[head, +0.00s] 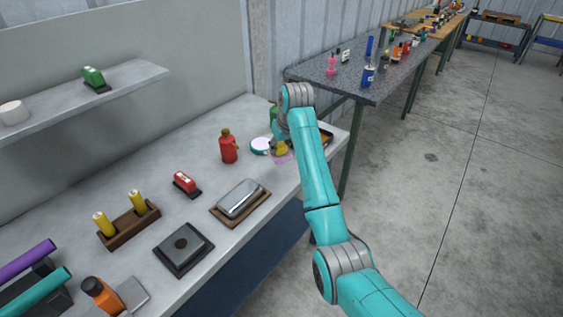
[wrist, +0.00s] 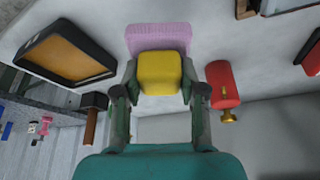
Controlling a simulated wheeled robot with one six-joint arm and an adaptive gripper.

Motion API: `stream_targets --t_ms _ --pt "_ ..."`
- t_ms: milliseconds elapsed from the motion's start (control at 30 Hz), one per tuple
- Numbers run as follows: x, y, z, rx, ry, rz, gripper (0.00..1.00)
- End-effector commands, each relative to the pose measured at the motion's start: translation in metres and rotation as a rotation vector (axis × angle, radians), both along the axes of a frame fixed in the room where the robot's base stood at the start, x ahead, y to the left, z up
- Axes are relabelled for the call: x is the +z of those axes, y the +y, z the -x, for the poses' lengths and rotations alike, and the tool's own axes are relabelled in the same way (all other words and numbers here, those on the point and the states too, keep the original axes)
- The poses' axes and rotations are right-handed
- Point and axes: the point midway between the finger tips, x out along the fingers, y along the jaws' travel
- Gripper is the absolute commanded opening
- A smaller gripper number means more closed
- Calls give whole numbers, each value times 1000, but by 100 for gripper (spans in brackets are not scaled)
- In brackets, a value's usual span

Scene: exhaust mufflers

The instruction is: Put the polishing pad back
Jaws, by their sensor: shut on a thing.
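My gripper (wrist: 160,92) is shut on a yellow block (wrist: 160,72), with one finger at each side of it. The block appears to be the polishing pad. A pink textured piece (wrist: 158,38) shows just beyond it; I cannot tell whether it is joined to the block or lies under it. In the head view the yellow block (head: 281,148) and the pink piece (head: 283,159) show low over the far end of the grey bench, partly hidden by my arm. A shallow black tray with an orange-brown inside (wrist: 65,55) is beside them, and also shows in the head view (head: 326,138).
A red bottle (head: 228,148) and a white disc with a teal rim (head: 261,145) stand close to my gripper. A metal muffler (head: 241,199) lies on a brown tray nearer. A dark-headed tool with a brown handle (wrist: 92,115) shows in the wrist view. A granite-topped table (head: 345,82) stands behind.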

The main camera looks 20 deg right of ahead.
Motion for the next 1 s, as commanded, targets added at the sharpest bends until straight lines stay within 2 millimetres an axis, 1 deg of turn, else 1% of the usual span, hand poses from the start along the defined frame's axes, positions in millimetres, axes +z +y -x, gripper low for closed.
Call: stream_targets --t_ms 33,233,400,500,900,933,967,1000 --pt "-8 0 0 0 1 0 8" --pt "-24 0 0 -1 1 0 8" --pt "-50 0 0 -1 1 0 8" --pt "-61 0 0 -1 1 0 8" --pt "-66 0 0 -1 0 1 8" --pt "-66 0 0 -1 0 1 46" --pt "-66 0 0 -1 0 1 53" --pt "-66 0 0 -1 0 1 63"
